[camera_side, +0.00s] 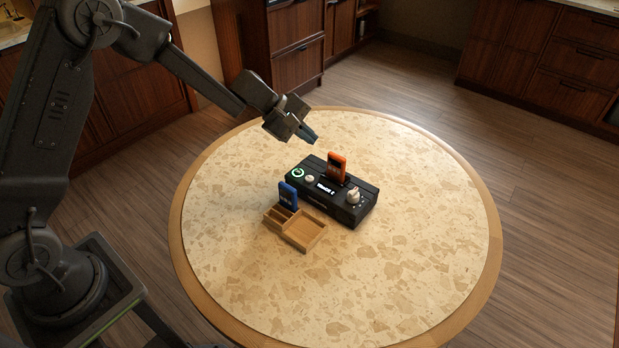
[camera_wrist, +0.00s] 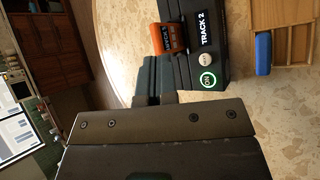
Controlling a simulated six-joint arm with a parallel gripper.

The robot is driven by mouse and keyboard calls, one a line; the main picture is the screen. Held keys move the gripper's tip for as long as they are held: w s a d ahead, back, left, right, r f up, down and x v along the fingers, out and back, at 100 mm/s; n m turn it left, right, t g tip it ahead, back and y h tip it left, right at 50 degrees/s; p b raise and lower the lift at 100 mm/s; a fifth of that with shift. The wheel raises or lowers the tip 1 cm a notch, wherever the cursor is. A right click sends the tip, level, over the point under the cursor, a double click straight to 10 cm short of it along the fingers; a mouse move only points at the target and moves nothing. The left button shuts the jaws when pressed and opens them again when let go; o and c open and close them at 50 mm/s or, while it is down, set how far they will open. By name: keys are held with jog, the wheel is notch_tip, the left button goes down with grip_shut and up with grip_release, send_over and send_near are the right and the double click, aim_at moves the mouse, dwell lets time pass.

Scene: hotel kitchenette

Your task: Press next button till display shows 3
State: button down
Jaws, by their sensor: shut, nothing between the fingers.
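A black player box (camera_side: 348,212) sits on the round table with an orange cartridge (camera_side: 337,166) standing upright in its top. In the wrist view its display (camera_wrist: 204,28) reads "TRACK 2". A round pale button (camera_wrist: 206,60) lies between the display and a green-lit ring marked "ON" (camera_wrist: 208,80); its lettering is too small to read surely. The pale button also shows in the side view (camera_side: 309,178). My gripper (camera_side: 311,137) is shut and empty, above and behind the box's left end, apart from the buttons. Its dark fingers show in the wrist view (camera_wrist: 156,76).
A wooden tray (camera_side: 303,238) stands in front of the box, with a blue cartridge (camera_side: 288,196) upright in it. A pale knob (camera_side: 353,195) rises at the box's right end. The rest of the speckled tabletop (camera_side: 410,260) is clear.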

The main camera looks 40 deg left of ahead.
aim_at(308, 179)
jog(key=shift+w+a+f+n, duration=0.15)
jog(key=shift+w+f+n, duration=0.15)
jog(key=shift+f, duration=0.25)
jog(key=shift+w+a+f+n, duration=0.15)
jog(key=shift+w+f+n, duration=0.1)
jog(key=shift+f, duration=0.3)
jog(key=shift+f, duration=4.4)
jog(key=shift+f, duration=0.1)
jog(key=shift+f, duration=0.3)
jog(key=shift+f, duration=0.35)
jog(key=shift+r, duration=0.75)
